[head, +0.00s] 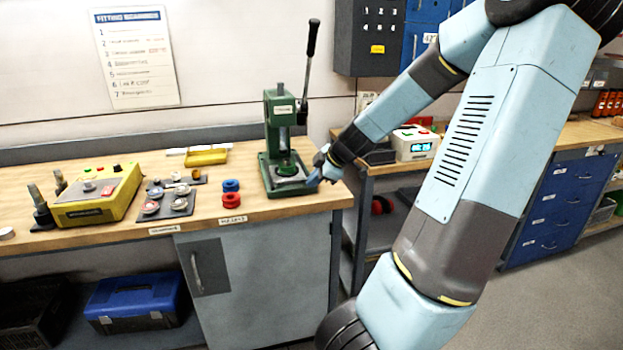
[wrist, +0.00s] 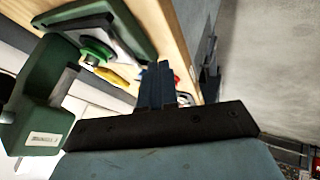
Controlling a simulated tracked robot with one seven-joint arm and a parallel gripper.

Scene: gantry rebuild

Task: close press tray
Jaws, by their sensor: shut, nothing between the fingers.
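The green press (head: 279,125) with its raised black-knobbed lever stands on the wooden bench, near the bench's right end. Its grey tray (head: 293,181) lies low on the green base, below the ram, with a green round piece above it. I cannot tell how far the tray is pulled out. My gripper (head: 322,174) is shut and empty, close to the right side of the press base. I cannot tell if it touches the tray. In the wrist view the blue fingers (wrist: 157,82) are together, and the green press body (wrist: 38,100) is at left.
Red and blue rings (head: 231,193), a dark mat with round parts (head: 168,197) and a yellow control box (head: 95,195) lie left of the press. Right of the bench, past a gap, a white device with a display (head: 415,145) stands on another surface.

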